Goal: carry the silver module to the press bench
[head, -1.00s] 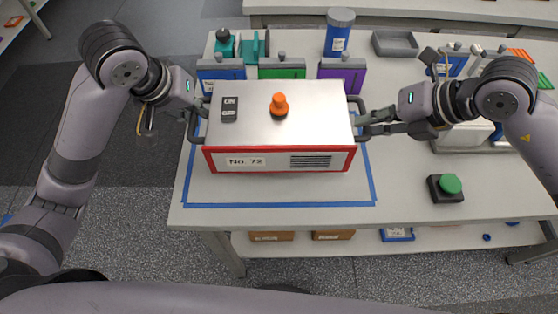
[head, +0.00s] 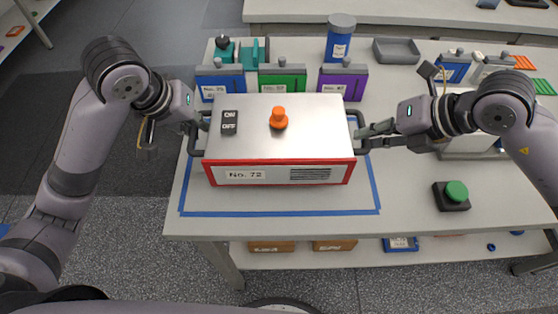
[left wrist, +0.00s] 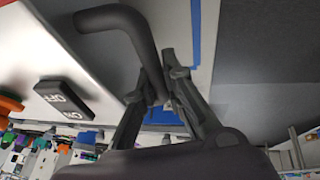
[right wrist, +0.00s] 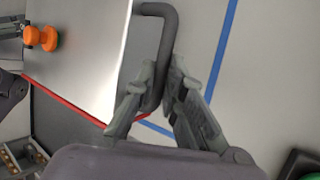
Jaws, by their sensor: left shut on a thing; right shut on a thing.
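The silver module (head: 262,140) has a silver top, a red-edged front marked No. 72, an ON/OFF switch block and an orange knob. It is over the blue-taped area of the table, level; I cannot tell for sure whether it touches the surface. My left gripper (head: 200,122) is shut on its left dark handle, and the left wrist view shows the fingers (left wrist: 160,88) around the bar. My right gripper (head: 364,134) is shut on the right dark handle, also seen in the right wrist view (right wrist: 165,85). The press bench cannot be identified for certain.
Blue, green (head: 283,79) and purple (head: 342,83) modules stand just behind it, with a blue canister (head: 340,38) and a grey tray (head: 396,51) beyond. A green button (head: 456,191) sits at the right. The table front (head: 300,226) is clear. Another bench (head: 400,16) stands at the back.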

